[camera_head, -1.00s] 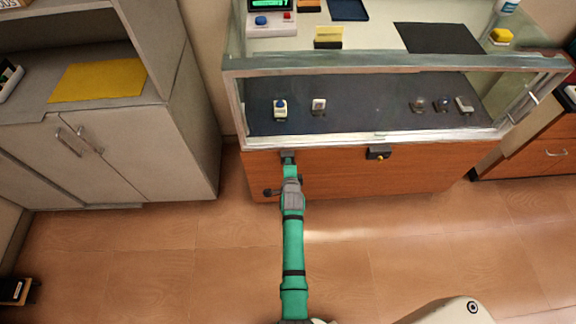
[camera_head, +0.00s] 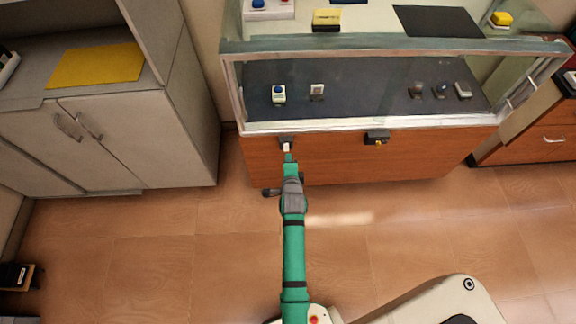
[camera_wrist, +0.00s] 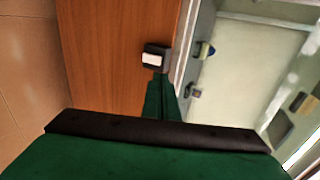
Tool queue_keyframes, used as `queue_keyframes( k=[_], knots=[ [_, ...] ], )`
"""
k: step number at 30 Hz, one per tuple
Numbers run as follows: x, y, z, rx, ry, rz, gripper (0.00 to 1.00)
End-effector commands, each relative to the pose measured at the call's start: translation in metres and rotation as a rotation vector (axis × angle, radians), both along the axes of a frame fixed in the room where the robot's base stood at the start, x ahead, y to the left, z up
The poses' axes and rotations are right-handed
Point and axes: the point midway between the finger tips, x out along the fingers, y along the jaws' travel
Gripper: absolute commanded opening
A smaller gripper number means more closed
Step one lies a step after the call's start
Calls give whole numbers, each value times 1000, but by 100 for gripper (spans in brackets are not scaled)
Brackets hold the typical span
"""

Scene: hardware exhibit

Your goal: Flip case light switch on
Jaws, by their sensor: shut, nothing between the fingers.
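The case light switch (camera_head: 286,143) is a small dark box with a white rocker on the wooden front of the display case (camera_head: 330,158), below the glass at the left. It also shows in the wrist view (camera_wrist: 154,58), just beyond the fingertips. My green gripper (camera_head: 289,158) is shut and empty, pointing at the switch from the front. Its tips (camera_wrist: 162,86) look very close to the switch; I cannot tell whether they touch it. The rocker's white face is in plain view, but its on or off position cannot be made out.
Several small items lie behind the glass. A grey cabinet (camera_head: 120,140) stands at the left, and a wooden drawer unit (camera_head: 530,145) at the right. The floor before the case is clear.

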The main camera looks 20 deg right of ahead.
Motion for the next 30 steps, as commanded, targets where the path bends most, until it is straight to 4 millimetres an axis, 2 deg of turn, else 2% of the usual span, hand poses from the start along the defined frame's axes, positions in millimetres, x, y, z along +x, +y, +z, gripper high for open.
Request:
queue_keyframes(
  k=[6,12,30],
  knots=[
    [-25,17,24,-1,-1,12,0],
    [-36,23,36,-1,-1,15,0],
    [-40,17,37,-1,0,3,0]
  ],
)
